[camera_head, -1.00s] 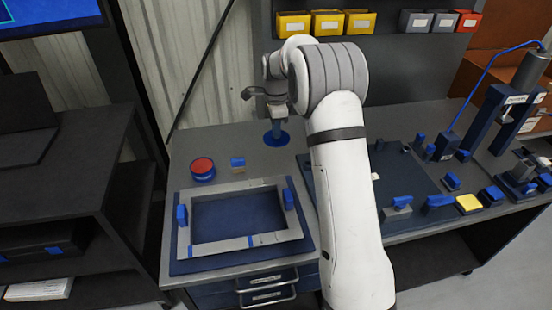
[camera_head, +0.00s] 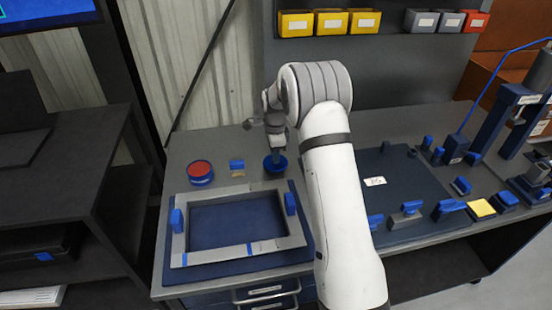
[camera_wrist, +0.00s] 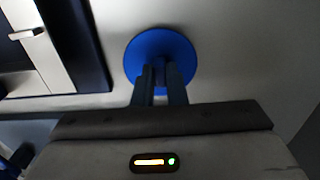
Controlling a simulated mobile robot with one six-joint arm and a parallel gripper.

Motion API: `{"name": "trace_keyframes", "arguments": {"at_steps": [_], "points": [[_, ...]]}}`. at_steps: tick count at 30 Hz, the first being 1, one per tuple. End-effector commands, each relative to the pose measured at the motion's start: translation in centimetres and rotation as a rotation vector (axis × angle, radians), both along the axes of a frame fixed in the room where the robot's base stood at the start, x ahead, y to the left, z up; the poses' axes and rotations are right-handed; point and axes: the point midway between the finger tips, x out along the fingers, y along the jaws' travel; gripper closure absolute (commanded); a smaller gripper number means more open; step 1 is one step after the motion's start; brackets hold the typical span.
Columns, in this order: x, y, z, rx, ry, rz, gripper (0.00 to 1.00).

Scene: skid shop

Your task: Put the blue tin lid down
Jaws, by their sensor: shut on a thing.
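The blue tin lid (camera_head: 268,167) is a round blue disc at the back of the grey bench, beneath my gripper (camera_head: 276,154). In the wrist view the lid (camera_wrist: 140,53) lies flat, facing the camera. The fingers of my gripper (camera_wrist: 160,72) are close together at its middle, shut on it; they hide its centre. I cannot tell whether the lid touches the bench top. A round blue tin with a red top (camera_head: 200,172) stands to the left of the lid.
A small blue block with a tan part (camera_head: 237,166) sits between tin and lid. A grey frame with blue clips (camera_head: 215,258) lies in front on a blue mat. A dark board (camera_head: 400,178) is on the right.

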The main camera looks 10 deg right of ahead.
Motion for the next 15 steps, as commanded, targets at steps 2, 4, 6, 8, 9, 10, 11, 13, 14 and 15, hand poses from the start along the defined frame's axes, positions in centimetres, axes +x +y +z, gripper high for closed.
{"name": "trace_keyframes", "arguments": {"at_steps": [2,4,6,8,9,10,11,13,14,15], "points": [[-0.1,0.0,-1.3,0.0,0.004,-0.001,1.0],[-0.1,-0.1,-1.9,0.0,0.003,-0.001,1.0],[0.0,-0.1,-1.9,0.0,0.001,-0.001,1.0],[0.0,-0.1,-1.9,0.0,0.001,-0.001,1.0],[0.0,-0.1,-1.9,0.0,0.001,-0.001,1.0],[0.0,-0.1,-1.9,0.0,0.001,-0.001,1.0],[0.0,-0.1,-1.9,0.0,0.001,-0.001,1.0],[0.0,-0.1,-2.2,0.0,0.001,-0.001,1.0],[0.0,-0.1,-2.3,0.0,0.001,-0.001,1.0],[0.0,-0.1,-2.2,0.0,0.001,-0.001,0.86]]}}
